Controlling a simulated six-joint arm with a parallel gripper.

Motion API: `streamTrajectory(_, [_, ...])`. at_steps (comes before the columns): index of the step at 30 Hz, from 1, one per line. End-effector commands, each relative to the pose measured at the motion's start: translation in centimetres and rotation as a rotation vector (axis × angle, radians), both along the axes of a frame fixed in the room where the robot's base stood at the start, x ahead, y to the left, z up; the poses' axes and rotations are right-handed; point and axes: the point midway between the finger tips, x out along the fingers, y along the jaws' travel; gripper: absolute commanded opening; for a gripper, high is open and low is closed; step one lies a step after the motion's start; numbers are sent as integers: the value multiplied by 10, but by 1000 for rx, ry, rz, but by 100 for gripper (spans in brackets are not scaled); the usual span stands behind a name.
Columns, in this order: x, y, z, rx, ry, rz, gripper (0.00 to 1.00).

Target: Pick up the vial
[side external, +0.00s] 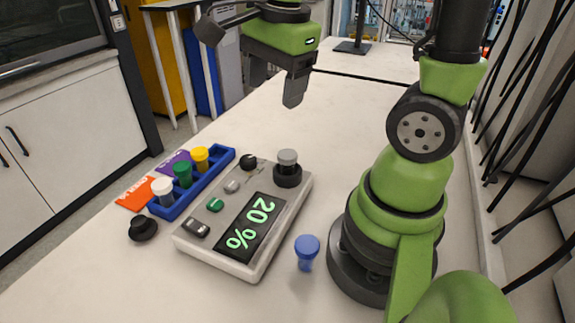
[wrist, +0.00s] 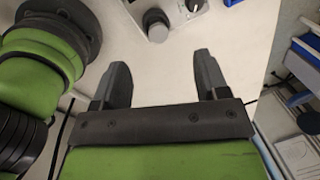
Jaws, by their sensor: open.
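A vial with a blue cap (side external: 306,251) stands upright on the bench, right of the display device and beside my base. A blue rack (side external: 222,164) holds vials with a white cap (side external: 163,187), a green cap (side external: 182,172) and a yellow cap (side external: 200,156). A grey-capped vial (side external: 287,158) sits in a black holder on the device; it also shows in the wrist view (wrist: 157,30). Which vial the task means cannot be told. My gripper (side external: 272,88) is open and empty above the far part of the bench, apart from every vial. Its fingers also show in the wrist view (wrist: 160,65).
The grey device (side external: 190,250) has buttons, a black knob and a display (side external: 249,226) reading 20%. A black round cap (side external: 142,228) lies left of it. Orange and purple cards (side external: 136,194) lie behind the rack.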

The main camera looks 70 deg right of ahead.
Motion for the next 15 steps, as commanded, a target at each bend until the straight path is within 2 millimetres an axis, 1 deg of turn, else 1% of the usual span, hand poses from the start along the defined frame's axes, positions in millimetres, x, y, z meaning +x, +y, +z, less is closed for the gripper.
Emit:
streamTrajectory(1, [4,-8,-13,10,56,-147,68])
streamTrajectory(3, [8,-19,-28,15,115,-355,68])
streamTrajectory(6, [11,-31,-47,6,179,-601,68])
streamTrajectory(10, [12,-41,-64,-12,225,-808,68])
streamTrajectory(12, [12,-43,-69,-19,235,-866,68])
streamTrajectory(15, [10,-45,-79,-25,244,-899,68])
